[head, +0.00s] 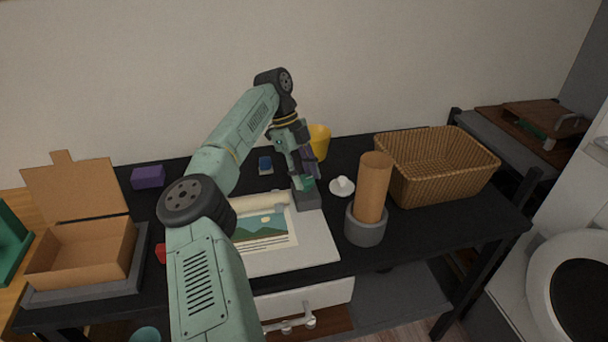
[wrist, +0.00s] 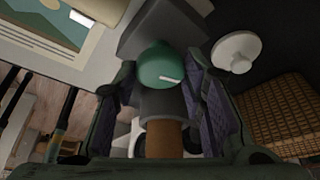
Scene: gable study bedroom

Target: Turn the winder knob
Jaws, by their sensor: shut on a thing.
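The winder knob is round and green with a white mark; it shows in the wrist view (wrist: 156,62) and as a small green patch in the head view (head: 309,184). It sits on a grey block (head: 308,201) at the right end of a rolled cream sheet with a landscape picture (head: 262,228). My gripper (head: 305,178) comes down on the knob from above. In the wrist view its two purple-padded fingers (wrist: 160,72) stand on either side of the knob, shut on it. The fingers partly hide the knob in the head view.
A brown tube in a grey round holder (head: 365,232) stands close on the right. A white knobbed lid (head: 341,187) lies between. A wicker basket (head: 436,188) is farther right, a yellow cup (head: 320,140) behind, an open cardboard box (head: 85,255) at left.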

